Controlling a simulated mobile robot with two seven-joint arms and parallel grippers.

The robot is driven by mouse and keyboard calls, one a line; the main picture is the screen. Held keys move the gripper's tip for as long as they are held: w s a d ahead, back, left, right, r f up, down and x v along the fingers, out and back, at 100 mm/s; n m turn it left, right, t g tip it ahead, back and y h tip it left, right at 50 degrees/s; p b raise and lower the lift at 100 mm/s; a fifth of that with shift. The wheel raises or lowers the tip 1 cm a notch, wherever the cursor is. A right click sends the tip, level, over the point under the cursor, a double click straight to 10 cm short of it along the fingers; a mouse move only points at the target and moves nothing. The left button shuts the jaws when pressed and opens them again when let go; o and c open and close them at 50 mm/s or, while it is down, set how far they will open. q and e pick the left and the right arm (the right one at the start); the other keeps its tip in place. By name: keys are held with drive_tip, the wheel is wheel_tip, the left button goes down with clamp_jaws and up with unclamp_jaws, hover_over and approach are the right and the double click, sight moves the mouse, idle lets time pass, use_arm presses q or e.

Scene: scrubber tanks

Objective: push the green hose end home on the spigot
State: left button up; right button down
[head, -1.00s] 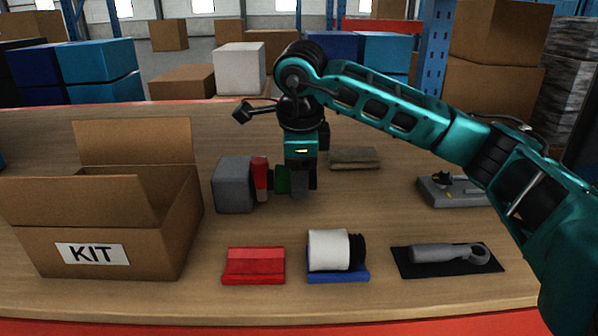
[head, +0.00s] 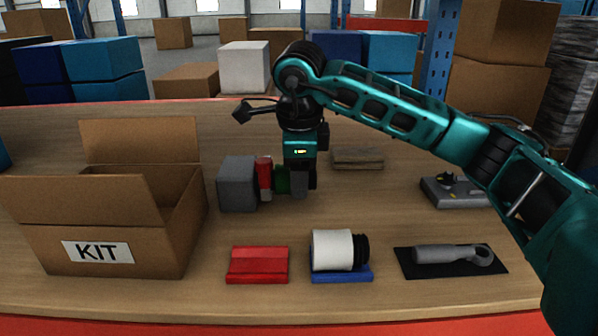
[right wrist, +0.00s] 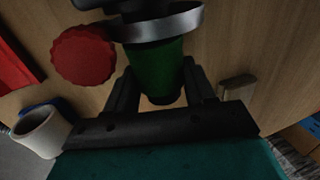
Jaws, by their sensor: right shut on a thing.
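The green hose end (head: 282,180) lies level above the table, just right of the grey block (head: 237,184) and a red round part (head: 264,178). My right gripper (head: 300,184) points down and is shut on the green hose end. In the right wrist view the green hose end (right wrist: 155,68) sits between the two dark fingers, with a metal band (right wrist: 165,24) around its far end. The red knob (right wrist: 83,55) is beside it there. The spigot is mostly hidden by the band and hose; a dark part (right wrist: 150,8) shows beyond the band. My left gripper is out of view.
An open KIT box (head: 100,225) stands at left. A red block (head: 257,265), a white roll on a blue base (head: 340,277) and a grey tool on a black mat (head: 410,272) lie in front. A brown pad (head: 357,159) and a grey device (head: 450,192) lie right.

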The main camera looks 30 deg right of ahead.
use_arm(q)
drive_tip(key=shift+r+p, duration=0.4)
use_arm(e)
drive_tip(key=shift+w+a+r, duration=0.1)
drive_tip(key=shift+w+a, duration=0.25)
drive_tip(key=shift+a, duration=0.25)
drive_tip(key=shift+w+a, duration=0.35)
drive_tip(key=shift+a, duration=0.2)
idle(0.9)
drive_tip(key=shift+c, duration=1.5)
unclamp_jaws()
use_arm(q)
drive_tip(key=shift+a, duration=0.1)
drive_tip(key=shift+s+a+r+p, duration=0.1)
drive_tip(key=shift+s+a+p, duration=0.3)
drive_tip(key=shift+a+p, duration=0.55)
use_arm(e)
drive_tip(key=v, duration=1.2)
drive_tip(key=shift+r, duration=0.4)
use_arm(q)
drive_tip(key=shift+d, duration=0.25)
use_arm(e)
drive_tip(key=shift+s, duration=0.1)
